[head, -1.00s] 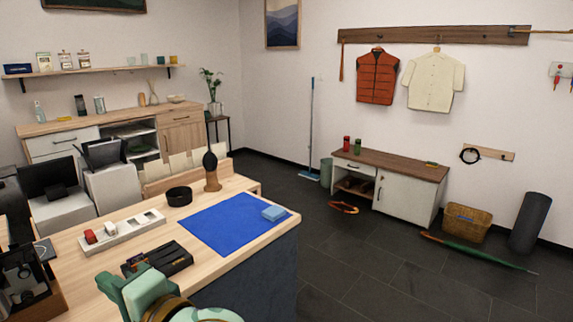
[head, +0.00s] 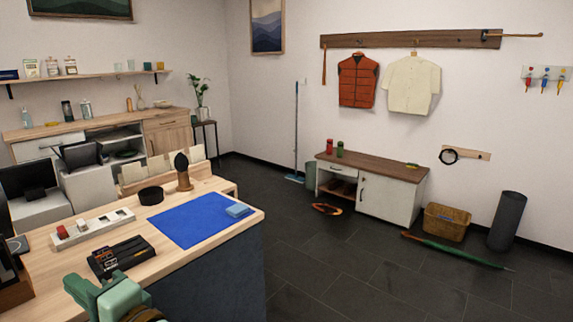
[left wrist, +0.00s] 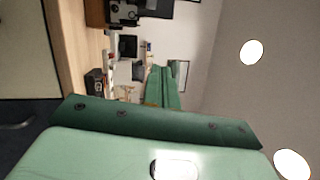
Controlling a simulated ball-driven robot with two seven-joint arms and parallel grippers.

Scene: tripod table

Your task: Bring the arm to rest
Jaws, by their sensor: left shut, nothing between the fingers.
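My left gripper (head: 102,294) is at the bottom left of the head view, by the near edge of the wooden table (head: 178,259). It is shut and empty. It also shows in the left wrist view (left wrist: 163,88) as green fingers close together. A black tray with dark items (head: 122,257) lies on the table just beyond it. My right gripper is in neither view.
On the table are a blue mat (head: 190,222) with a light-blue block (head: 237,210), a white tray (head: 93,225), a black round bowl (head: 151,195) and a dark-topped wooden stand (head: 183,172). Open dark floor (head: 340,270) lies to the right.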

